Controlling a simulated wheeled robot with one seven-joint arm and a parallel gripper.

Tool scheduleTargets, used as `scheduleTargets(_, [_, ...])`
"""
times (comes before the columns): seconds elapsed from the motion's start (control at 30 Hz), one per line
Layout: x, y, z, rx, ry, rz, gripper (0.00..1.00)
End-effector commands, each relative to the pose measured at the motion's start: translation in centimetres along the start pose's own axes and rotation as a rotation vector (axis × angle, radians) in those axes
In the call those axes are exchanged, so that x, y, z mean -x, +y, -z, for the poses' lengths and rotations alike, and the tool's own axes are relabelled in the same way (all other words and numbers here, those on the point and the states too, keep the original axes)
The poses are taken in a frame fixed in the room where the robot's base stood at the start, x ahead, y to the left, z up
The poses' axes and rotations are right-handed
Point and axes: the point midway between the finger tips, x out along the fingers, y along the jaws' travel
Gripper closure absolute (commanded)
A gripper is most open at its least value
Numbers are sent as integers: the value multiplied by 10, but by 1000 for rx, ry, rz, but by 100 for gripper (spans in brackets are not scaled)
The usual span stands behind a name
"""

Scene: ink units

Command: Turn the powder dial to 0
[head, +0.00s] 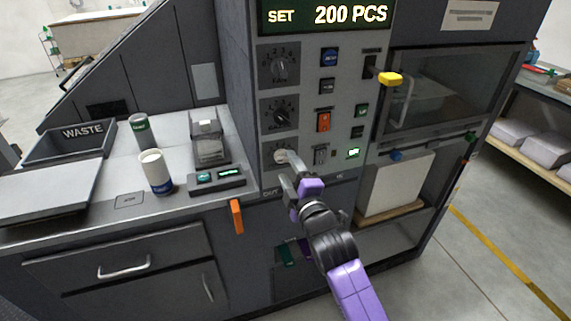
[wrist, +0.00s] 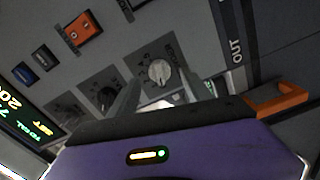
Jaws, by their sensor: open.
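Three dials stand in a column on the grey machine panel. The lowest dial (head: 280,156) has a pale round knob; it also shows in the wrist view (wrist: 159,72). My gripper (head: 284,168) is open in front of this lowest dial. In the wrist view its fingers (wrist: 166,92) are spread, with the pale knob just beyond the gap between them. I cannot tell whether they touch it. The middle dial (head: 281,115) and top dial (head: 280,68) have dark knobs.
An orange switch (head: 323,121) and several buttons sit right of the dials. A yellow-handled lever (head: 389,79) sticks out at upper right. An orange handle (head: 237,216) hangs below the counter edge. A white cup (head: 155,172) and a waste tray (head: 70,143) stand at left.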

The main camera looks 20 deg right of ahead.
Motion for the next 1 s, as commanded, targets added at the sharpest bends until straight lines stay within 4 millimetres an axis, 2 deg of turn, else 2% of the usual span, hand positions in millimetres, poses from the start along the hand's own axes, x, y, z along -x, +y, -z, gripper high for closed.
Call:
scheduleTargets(0.1, [20,-1,0,-3,-1,0,43])
scheduleTargets(0.3, [40,-2,0,-2,-1,1,43])
scheduleTargets(0.87, [44,0,0,-4,0,0,43])
scheduleTargets(1.0, [44,3,1,-74,5,-13,43])
